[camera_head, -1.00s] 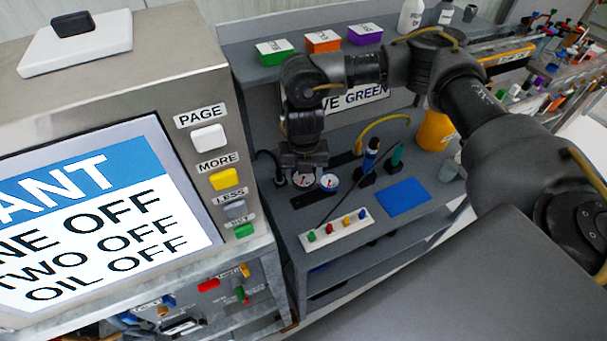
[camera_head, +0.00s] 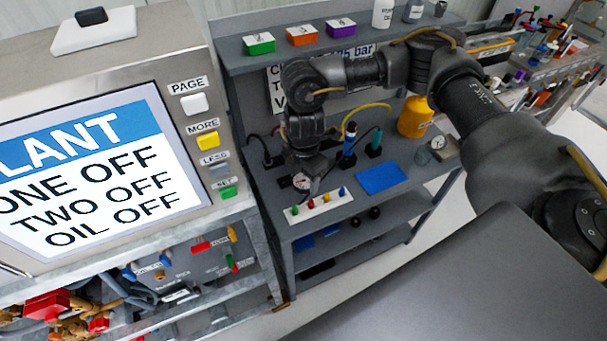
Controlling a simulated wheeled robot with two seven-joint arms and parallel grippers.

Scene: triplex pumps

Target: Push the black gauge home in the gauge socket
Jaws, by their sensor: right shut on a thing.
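My right gripper (camera_head: 306,166) reaches down over the grey bench, beside the inspection console. It is shut on a gauge (camera_head: 301,181) whose white dial shows just under the fingers; its rim looks dark. The fingers hide most of the gauge's body, so I cannot tell whether it touches the bench. I cannot make out the gauge socket for certain. Another round white dial (camera_head: 437,142) stands at the bench's right end, by a pale block. My left gripper is not in view.
A white strip with several coloured pegs (camera_head: 319,206) lies just in front of the gripper. A blue mat (camera_head: 381,178), upright blue tool (camera_head: 349,139) and orange container (camera_head: 414,117) are to the right. The console (camera_head: 200,60) with its screen stands close on the left.

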